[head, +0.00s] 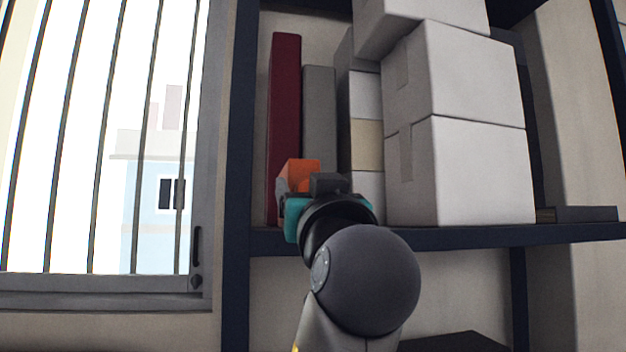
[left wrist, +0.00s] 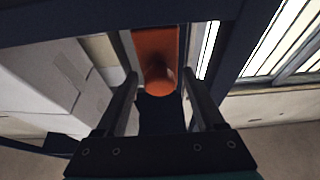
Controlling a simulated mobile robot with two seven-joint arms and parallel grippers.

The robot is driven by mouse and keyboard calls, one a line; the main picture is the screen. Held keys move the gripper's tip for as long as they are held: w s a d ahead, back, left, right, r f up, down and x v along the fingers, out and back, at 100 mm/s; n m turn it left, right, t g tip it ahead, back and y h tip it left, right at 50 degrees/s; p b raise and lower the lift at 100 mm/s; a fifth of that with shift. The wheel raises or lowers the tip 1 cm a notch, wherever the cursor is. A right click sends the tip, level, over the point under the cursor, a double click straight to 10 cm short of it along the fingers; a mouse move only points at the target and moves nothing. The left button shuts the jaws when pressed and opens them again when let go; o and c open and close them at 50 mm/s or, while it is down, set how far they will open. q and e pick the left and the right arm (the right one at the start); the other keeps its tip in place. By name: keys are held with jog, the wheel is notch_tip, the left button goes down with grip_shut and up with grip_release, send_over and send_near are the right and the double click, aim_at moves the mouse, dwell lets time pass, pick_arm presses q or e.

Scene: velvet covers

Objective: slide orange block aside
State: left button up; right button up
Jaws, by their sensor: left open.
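The orange block (head: 304,170) stands on the shelf in front of a dark red upright book and a grey one. In the head view its lower part is hidden behind my left gripper (head: 300,190). In the left wrist view the orange block (left wrist: 155,45) has a round orange knob (left wrist: 160,80) facing me. My left gripper (left wrist: 163,88) is open, with one finger on each side of the knob. I cannot tell whether the fingers touch it. My right gripper is not in view.
A dark red book (head: 284,120) and a grey book (head: 319,110) stand behind the block. Stacked white boxes (head: 470,170) fill the shelf to the right. A dark blue shelf post (head: 241,150) rises close on the left, beside a barred window (head: 120,140).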

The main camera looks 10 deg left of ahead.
pick_arm(q)
jog(key=shift+c, duration=0.3)
grip_shut()
dwell(0.3)
